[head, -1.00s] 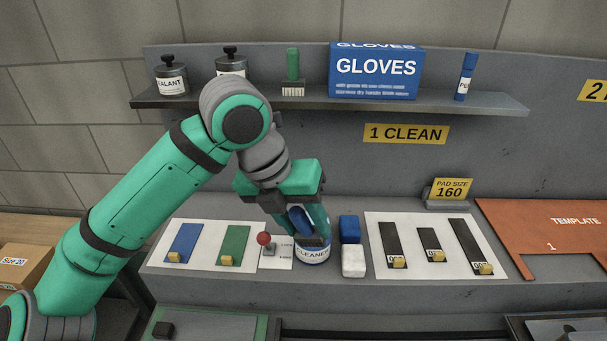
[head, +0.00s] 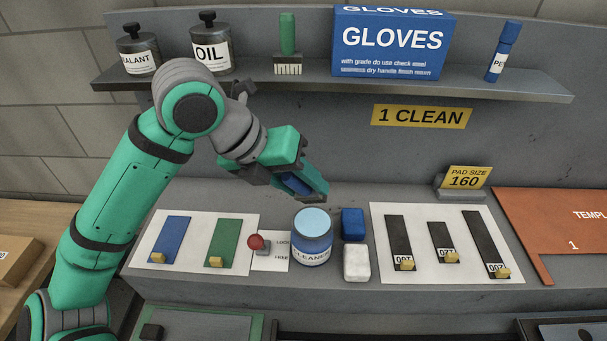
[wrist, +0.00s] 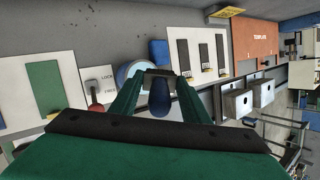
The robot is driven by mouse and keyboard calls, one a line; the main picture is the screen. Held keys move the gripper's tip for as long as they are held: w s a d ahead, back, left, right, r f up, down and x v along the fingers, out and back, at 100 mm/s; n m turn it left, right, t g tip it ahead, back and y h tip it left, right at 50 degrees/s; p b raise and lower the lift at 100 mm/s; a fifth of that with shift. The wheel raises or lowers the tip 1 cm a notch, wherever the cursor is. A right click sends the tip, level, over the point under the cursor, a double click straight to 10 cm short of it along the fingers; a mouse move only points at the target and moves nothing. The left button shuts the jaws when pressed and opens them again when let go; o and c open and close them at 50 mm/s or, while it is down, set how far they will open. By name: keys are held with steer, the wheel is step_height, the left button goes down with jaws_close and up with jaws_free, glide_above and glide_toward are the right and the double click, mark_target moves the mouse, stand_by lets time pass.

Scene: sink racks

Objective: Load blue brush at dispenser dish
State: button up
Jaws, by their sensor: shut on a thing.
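My gripper (head: 312,190) is shut on the blue brush (head: 293,183), whose dark blue body shows between the fingers. The rest of the brush is hidden by the fingers. In the wrist view the brush (wrist: 160,97) is a rounded dark blue shape between the green fingers (wrist: 158,88). The dispenser dish appears to be the round CLEANER container (head: 312,250) with a pale blue top, standing on the grey ledge. My gripper is above and behind it, slightly left in the head view; whether they touch is unclear. The container also shows in the wrist view (wrist: 124,73), partly covered by a finger.
A red-knobbed LOCK/FREE lever (head: 256,242) stands left of the container. A blue block (head: 353,223) and a white block (head: 356,262) sit close on its right. A shelf (head: 340,85) with bottles, a green brush (head: 288,40) and a glove box (head: 390,40) hangs above.

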mark_target(302, 201)
steer(key=shift+s+f, duration=0.15)
steer(key=shift+f, duration=2.3)
steer(key=shift+f, duration=1.1)
stand_by(0.5)
steer(key=shift+r, duration=3.55)
